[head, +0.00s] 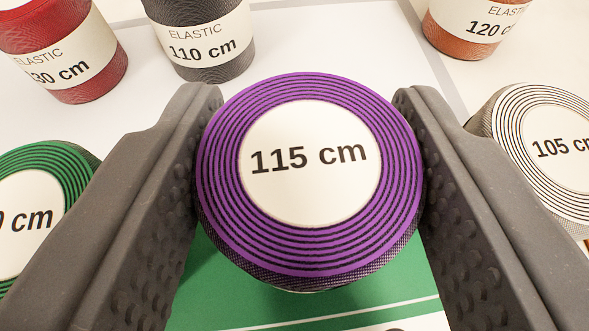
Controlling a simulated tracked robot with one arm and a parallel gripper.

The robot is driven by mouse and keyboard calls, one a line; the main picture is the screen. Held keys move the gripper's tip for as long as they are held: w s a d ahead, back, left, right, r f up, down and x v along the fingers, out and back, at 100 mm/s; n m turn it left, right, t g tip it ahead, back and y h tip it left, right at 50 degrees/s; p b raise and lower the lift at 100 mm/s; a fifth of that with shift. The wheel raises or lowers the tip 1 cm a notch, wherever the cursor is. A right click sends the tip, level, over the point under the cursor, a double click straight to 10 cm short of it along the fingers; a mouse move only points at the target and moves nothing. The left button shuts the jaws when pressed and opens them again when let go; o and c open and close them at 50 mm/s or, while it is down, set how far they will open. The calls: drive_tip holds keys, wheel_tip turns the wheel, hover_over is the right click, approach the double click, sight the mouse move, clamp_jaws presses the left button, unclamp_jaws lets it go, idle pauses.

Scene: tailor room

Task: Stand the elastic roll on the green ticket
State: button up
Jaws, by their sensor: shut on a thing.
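A purple elastic roll (225,215) with a cream end label reading "115 cm" fills the middle of the head view. My gripper (311,170) is shut on it, one dark textured finger against each side. The labelled end faces my camera. A green ticket (225,285) with a white line lies below and behind the roll, between the fingers. The roll hides part of the ticket. I cannot tell whether the roll's lower end touches the ticket or is above it.
A red roll (95,85) and a dark grey "110 cm" roll (215,65) stand at the back left. An orange "120 cm" roll (450,40) stands at the back right. A green roll (75,165) is close outside the left finger, a white "105 cm" roll (500,110) outside the right.

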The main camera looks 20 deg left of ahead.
drive_tip(key=shift+f, duration=0.5)
drive_tip(key=shift+f, duration=0.1)
drive_tip(key=o, duration=0.7)
drive_tip(key=shift+s+d+r, duration=0.1)
drive_tip(key=shift+s+r, duration=0.15)
drive_tip(key=shift+r, duration=0.05)
drive_tip(key=p+v, duration=0.1)
drive_tip(key=v, duration=1)
drive_tip(key=shift+s+r+p, duration=0.15)
drive_tip(key=shift+s+p, duration=0.05)
drive_tip(key=shift+p, duration=0.2)
